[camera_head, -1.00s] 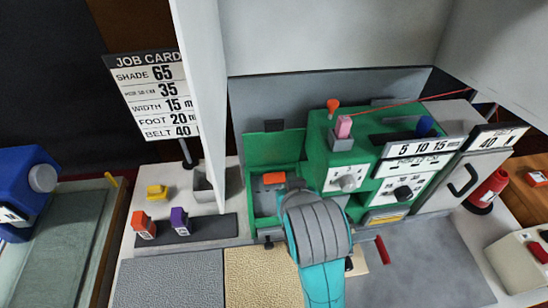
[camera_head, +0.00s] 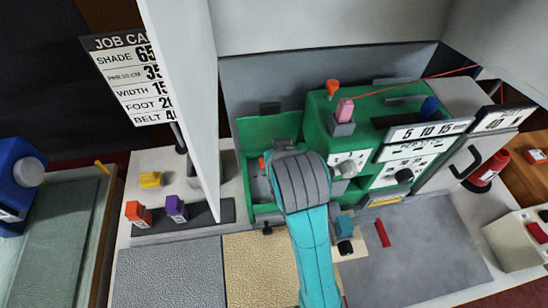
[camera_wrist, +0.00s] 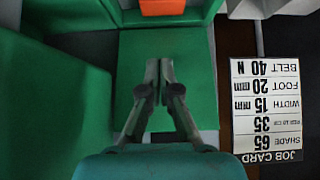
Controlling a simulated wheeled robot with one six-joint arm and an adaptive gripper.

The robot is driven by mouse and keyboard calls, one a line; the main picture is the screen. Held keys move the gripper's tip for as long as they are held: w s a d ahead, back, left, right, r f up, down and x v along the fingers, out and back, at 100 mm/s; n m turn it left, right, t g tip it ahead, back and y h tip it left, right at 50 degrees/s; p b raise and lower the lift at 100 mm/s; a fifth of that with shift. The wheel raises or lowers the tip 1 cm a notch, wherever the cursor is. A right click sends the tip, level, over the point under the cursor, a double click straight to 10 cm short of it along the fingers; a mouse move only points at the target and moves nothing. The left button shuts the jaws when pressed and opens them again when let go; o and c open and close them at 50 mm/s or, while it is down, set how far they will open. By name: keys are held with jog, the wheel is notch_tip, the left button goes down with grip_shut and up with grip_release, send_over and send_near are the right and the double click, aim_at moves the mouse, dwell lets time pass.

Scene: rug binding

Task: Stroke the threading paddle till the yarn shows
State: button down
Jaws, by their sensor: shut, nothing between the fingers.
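A green bay (camera_head: 253,140) opens at the left of the green machine. Inside it is an orange block (camera_head: 262,163), perhaps the threading paddle, mostly covered by my arm in the head view. The orange block (camera_wrist: 162,6) also shows at the top edge of the wrist view. My gripper (camera_wrist: 160,66) is shut and empty over the green floor of the bay, apart from the block in the picture. In the head view my wrist hides the fingers. A thin red yarn (camera_head: 410,85) runs from the pink spool (camera_head: 345,108) toward the right.
A grey panel (camera_head: 180,80) stands left of the bay, beside the job card (camera_head: 125,80). Orange (camera_head: 136,211) and purple (camera_head: 176,206) blocks sit on a dark strip. A red stick (camera_head: 382,234) lies on the open grey surface (camera_head: 430,240) at right.

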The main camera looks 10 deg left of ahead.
jog(key=x, duration=0.6)
jog(key=shift+w+f, duration=0.15)
jog(key=shift+f, duration=0.05)
notch_tip(320, 180, down, 2)
jog(key=shift+f, duration=0.95)
